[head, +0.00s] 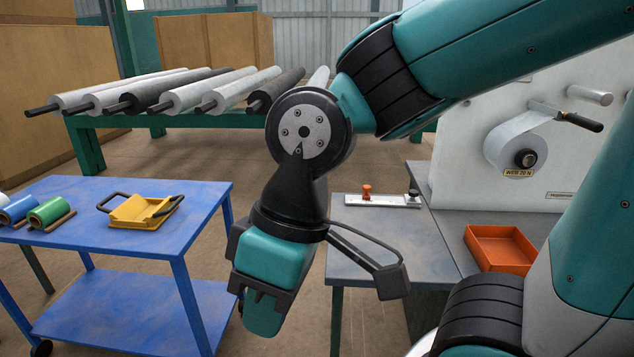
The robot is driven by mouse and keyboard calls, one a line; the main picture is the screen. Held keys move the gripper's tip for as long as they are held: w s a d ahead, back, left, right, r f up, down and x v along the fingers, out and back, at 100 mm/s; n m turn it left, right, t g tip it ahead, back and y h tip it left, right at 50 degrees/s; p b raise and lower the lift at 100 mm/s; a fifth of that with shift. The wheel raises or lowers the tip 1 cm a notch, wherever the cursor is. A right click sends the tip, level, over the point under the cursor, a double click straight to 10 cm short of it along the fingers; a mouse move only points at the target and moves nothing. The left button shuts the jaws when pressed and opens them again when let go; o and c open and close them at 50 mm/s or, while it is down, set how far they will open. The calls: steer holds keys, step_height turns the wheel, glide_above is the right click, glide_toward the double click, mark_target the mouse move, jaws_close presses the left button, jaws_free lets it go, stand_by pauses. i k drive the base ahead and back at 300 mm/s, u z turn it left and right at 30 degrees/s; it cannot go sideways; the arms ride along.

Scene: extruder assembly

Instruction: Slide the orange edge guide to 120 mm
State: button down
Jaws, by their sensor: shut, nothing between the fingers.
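The orange edge guide (367,192) stands upright on a pale, flat rail (385,201) lying along the far part of the grey bench top. It sits left of the rail's middle. Any scale marks are too small to read. A dark knob-like part (413,197) stands at the rail's right end. My gripper (262,300) hangs in the foreground, left of and nearer than the guide, well apart from it. It is shut and empty, pointing downward; its fingertips are hard to make out.
An orange tray (500,248) sits on the bench, right of the rail. A white machine panel (455,150) with a roll (520,145) rises behind. A blue cart (180,210) at left carries a yellow handled piece (140,209) and small rolls. Long rollers lie on a green rack (190,120).

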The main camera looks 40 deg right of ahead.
mark_target(366, 195)
steer(key=z, duration=0.15)
steer(key=i, duration=0.95)
steer(key=z, duration=0.5)
